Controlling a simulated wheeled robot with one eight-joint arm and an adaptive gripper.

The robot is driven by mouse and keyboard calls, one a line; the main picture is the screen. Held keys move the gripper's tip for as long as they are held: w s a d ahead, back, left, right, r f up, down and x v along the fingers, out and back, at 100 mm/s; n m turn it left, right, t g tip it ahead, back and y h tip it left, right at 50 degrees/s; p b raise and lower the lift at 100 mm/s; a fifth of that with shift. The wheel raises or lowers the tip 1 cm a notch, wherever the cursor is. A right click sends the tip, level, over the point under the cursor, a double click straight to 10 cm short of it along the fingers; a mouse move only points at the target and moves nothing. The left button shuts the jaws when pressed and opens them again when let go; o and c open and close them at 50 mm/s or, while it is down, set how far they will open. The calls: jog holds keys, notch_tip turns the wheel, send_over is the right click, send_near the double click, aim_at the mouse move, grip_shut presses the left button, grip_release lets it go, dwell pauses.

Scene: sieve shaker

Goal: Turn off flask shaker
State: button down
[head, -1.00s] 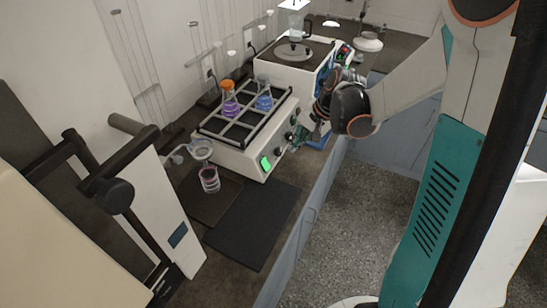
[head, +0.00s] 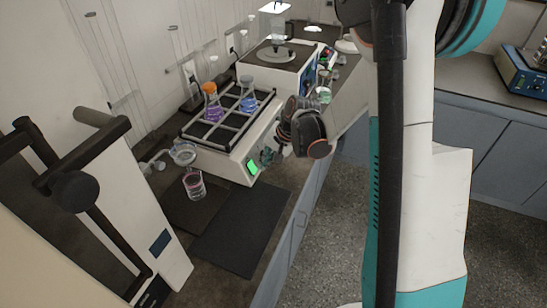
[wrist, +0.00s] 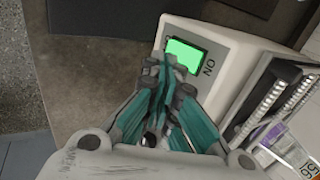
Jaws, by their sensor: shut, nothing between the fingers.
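The flask shaker (head: 212,160) is a white box with a rack on top. The rack holds an orange-capped flask of purple liquid (head: 212,112) and a flask of blue liquid (head: 248,103). Its green switch (head: 253,167) glows on the front face. The switch also shows in the wrist view (wrist: 186,55), with "ON" printed beside it. My gripper (head: 267,156) is shut and empty, right beside the switch. In the wrist view, the shut fingertips (wrist: 165,58) overlap the switch's near-left edge. I cannot tell whether they touch it.
A second white machine (head: 270,68) with a round plate stands behind the shaker. A beaker of dark red liquid (head: 194,184) and a dark mat (head: 238,235) lie in front of it. A white device with black handles (head: 140,205) stands at left.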

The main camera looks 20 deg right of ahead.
jog(key=shift+w+a+f, duration=0.6)
jog(key=shift+a+f, duration=0.05)
jog(key=shift+f, duration=0.05)
jog(key=shift+b, duration=0.35)
jog(key=shift+w+a+f, duration=0.1)
jog(key=shift+f, duration=0.25)
jog(key=shift+r, duration=0.2)
jog(key=shift+r, duration=0.65)
